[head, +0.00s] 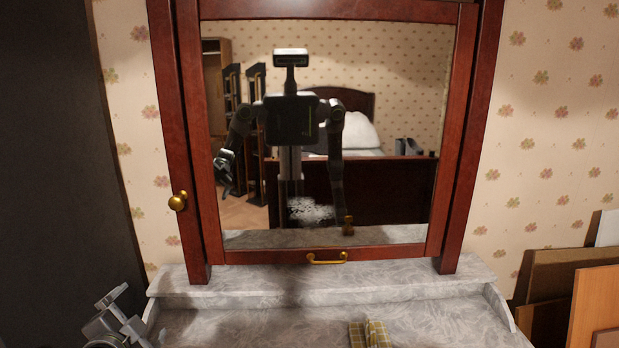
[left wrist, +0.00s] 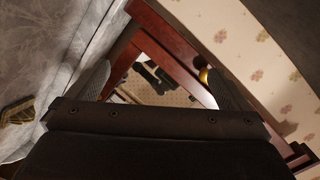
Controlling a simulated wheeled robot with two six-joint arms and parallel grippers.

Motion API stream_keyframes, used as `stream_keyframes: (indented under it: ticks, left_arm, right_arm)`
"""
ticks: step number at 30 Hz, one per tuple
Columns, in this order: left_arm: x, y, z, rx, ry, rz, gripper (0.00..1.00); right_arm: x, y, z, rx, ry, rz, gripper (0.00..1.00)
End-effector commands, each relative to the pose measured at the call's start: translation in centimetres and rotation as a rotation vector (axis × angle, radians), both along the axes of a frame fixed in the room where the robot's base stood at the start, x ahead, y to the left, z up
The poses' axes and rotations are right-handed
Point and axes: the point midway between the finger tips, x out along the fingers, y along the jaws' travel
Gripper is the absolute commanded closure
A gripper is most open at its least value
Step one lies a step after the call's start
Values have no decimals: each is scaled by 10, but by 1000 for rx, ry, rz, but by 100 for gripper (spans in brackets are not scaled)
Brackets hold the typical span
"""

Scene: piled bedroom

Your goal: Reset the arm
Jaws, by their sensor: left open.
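My left gripper (head: 137,318) shows at the lower left of the head view, beside the left end of the marble-topped dresser (head: 235,325). Its fingers are apart with nothing between them. In the left wrist view the open left gripper (left wrist: 155,82) has its two fingers spread, with the mirror frame and glass beyond them. My right gripper is not directly in view in the head view; the mirror (head: 400,130) reflects my body and arms.
A folded checked cloth (head: 370,334) lies on the dresser top, and it also shows in the left wrist view (left wrist: 17,112). A brass knob (head: 177,201) and brass handle (head: 327,258) sit on the mirror frame. Boards (head: 595,300) lean at the right. A dark panel (head: 50,150) stands at the left.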

Motion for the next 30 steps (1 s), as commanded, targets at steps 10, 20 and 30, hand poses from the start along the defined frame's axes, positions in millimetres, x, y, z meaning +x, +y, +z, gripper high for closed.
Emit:
stream_keyframes:
  ticks: [10,20,30]
  left_arm:
    - [-138,-7,-135,-351,385,251,0]
    - [-282,-21,-196,-612,681,585,0]
    - [-321,-23,-253,-686,789,727,0]
  right_arm:
    - [-10,-1,0,0,12,-2,64]
    - [-10,-1,0,-1,13,-2,64]
    - [-8,-2,-7,-2,11,-1,64]
